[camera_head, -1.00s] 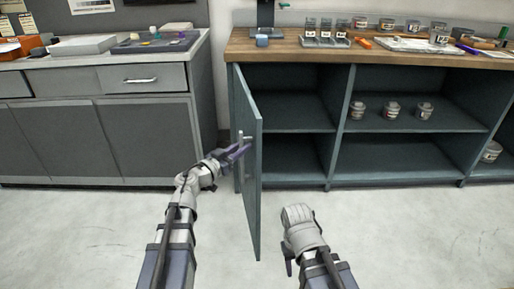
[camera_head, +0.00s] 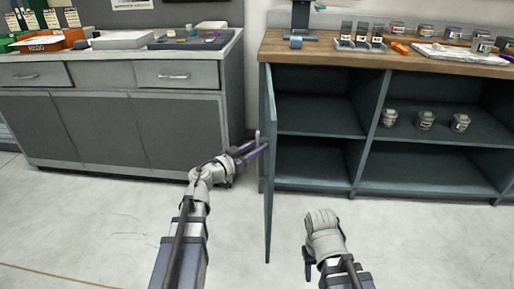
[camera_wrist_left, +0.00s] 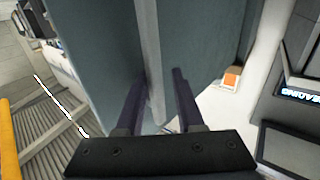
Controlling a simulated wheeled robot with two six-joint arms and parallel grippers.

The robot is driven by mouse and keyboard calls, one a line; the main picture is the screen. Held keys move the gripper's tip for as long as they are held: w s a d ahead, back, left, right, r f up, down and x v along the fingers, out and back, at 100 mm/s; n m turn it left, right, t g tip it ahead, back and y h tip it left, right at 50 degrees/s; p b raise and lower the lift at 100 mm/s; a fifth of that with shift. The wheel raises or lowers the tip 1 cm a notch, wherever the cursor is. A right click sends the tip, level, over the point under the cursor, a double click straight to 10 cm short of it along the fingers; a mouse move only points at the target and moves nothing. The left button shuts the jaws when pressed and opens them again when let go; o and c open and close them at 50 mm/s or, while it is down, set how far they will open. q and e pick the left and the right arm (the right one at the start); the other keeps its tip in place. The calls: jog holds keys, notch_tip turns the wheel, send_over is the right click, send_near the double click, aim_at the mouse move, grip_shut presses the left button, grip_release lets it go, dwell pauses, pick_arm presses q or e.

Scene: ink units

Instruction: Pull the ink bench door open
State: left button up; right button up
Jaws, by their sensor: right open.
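The blue-grey ink bench door (camera_head: 269,185) stands swung out from the bench's left end, seen nearly edge-on in the head view. The left compartment behind it shows open. A pale upright bar handle (camera_head: 258,139) is on the door's left face. My left gripper (camera_head: 257,149) is at the handle. In the left wrist view the handle (camera_wrist_left: 148,40) runs between its two dark fingers (camera_wrist_left: 160,85), which stand apart with a gap beside the bar. My right gripper (camera_head: 307,264) is low, right of the door, empty and away from it; its fingers are mostly hidden.
The bench's wooden top (camera_head: 330,52) carries jars and tools. Several ink jars (camera_head: 425,120) stand on the right compartment's shelf. A grey cabinet (camera_head: 130,130) stands to the left. The floor (camera_head: 80,225) in front is clear.

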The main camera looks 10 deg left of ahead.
pick_arm(q)
jog(key=shift+o, duration=0.5)
jog(key=shift+s+d, duration=0.1)
jog(key=shift+d, duration=0.05)
jog(key=shift+s, duration=0.1)
jog(key=v, duration=0.7)
jog(key=shift+s+a, duration=0.25)
